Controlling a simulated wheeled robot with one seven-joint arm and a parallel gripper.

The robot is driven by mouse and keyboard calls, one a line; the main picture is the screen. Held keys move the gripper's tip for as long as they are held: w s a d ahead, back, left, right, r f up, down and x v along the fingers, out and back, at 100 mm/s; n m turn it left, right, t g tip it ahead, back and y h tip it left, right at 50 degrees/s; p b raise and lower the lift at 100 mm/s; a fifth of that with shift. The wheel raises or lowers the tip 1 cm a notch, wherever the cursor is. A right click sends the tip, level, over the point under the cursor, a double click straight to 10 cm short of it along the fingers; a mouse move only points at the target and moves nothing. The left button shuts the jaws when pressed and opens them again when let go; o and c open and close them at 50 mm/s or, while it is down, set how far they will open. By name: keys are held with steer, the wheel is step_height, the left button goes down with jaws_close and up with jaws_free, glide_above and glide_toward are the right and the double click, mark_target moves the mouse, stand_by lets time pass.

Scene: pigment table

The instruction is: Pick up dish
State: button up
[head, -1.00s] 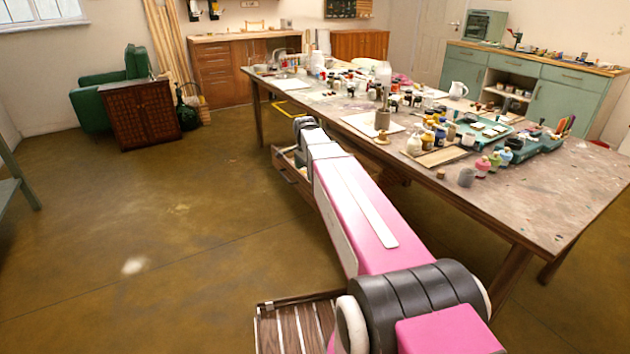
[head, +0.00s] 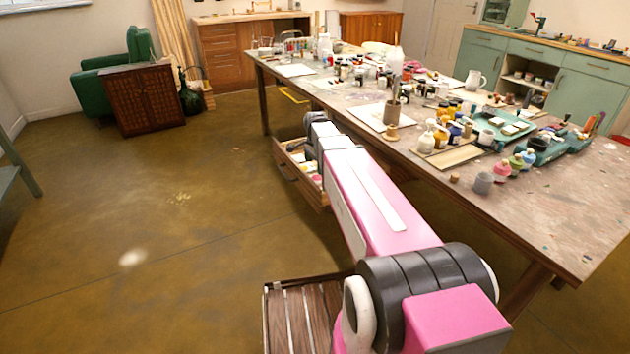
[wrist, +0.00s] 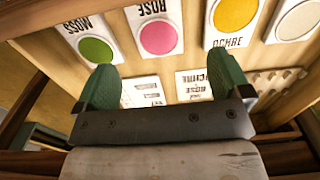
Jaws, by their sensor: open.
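My gripper (wrist: 165,78) is open in the wrist view, its two green finger pads wide apart with nothing between them. It is over a wooden drawer (wrist: 185,90) that holds white labelled cards. Round colour patches show on a green MOSS card (wrist: 96,50), a pink ROSE card (wrist: 157,36) and a yellow OCHRE card (wrist: 234,18). I cannot tell whether any patch is a dish; no dish is clearly identifiable. Smaller text cards (wrist: 195,84) lie beyond the gripper's palm.
The open drawer (head: 287,164) juts out from the long work table (head: 600,200). Jars, bottles and a teal tray (head: 488,123) crowd the tabletop. A ridged wooden rack (wrist: 276,80) lies at the drawer's right.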

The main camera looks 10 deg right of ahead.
mark_target(315, 178)
steer(key=shift+s+a+f, duration=0.1)
steer(key=shift+f, duration=1.45)
steer(key=shift+s+a+f, duration=0.1)
steer(key=shift+f, duration=1.4)
steer(key=c, duration=1.1)
